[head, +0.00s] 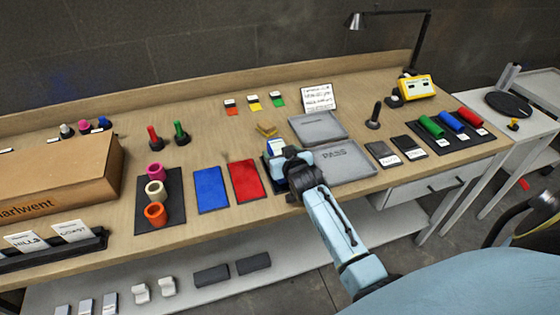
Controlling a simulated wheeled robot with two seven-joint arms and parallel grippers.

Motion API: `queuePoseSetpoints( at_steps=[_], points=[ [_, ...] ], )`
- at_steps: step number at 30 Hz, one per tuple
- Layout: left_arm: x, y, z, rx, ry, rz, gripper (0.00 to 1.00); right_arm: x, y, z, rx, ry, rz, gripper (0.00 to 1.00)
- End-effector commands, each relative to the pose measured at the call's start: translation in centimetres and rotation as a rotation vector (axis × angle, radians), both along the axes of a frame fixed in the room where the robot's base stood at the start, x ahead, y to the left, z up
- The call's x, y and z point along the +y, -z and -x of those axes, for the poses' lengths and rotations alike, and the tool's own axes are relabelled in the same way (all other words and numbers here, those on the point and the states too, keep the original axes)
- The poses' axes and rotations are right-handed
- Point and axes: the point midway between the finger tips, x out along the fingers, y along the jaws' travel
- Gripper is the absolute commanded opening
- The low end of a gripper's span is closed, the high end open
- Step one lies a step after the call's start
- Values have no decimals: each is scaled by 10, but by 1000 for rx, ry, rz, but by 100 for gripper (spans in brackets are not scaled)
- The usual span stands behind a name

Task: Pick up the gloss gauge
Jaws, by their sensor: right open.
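A small white and blue block-like device (275,147), which looks like the gloss gauge, stands on the wooden bench behind the red panel and left of the PASS tray (345,163). My right gripper (288,158) is open, right at the device's near right side. The gripper hides part of the device, and I cannot tell whether they touch. A yellow instrument (416,87) stands at the back right of the bench. My left gripper is not in view.
Blue (210,189) and red (245,180) panels lie left of the gripper. A grey tray (317,127) lies behind the PASS tray. A dark upright post (375,115) stands to the right. A cardboard box (60,172) fills the left. Bare wood (205,145) lies behind the panels.

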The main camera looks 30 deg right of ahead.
Motion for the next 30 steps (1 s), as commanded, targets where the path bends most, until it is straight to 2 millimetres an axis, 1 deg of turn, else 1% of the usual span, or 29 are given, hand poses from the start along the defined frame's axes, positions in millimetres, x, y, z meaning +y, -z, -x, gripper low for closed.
queuePoseSetpoints(
  at_steps=[3, 10, 11, 24, 25, 30],
  points=[
    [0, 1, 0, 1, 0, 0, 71, -2, 2, -6, 0, 0, 0, 71],
    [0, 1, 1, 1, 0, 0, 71, -2, 3, -7, 1, 0, 0, 71],
    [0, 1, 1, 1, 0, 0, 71, -2, 3, -7, 1, 0, 0, 68],
    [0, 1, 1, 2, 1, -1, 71, -1, 2, -7, -2, 0, 0, 11],
    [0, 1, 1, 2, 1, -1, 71, -1, 2, -7, -2, 0, 0, 9],
    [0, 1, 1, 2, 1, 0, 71, -1, 0, -7, -3, 0, 1, 9]
  ],
)
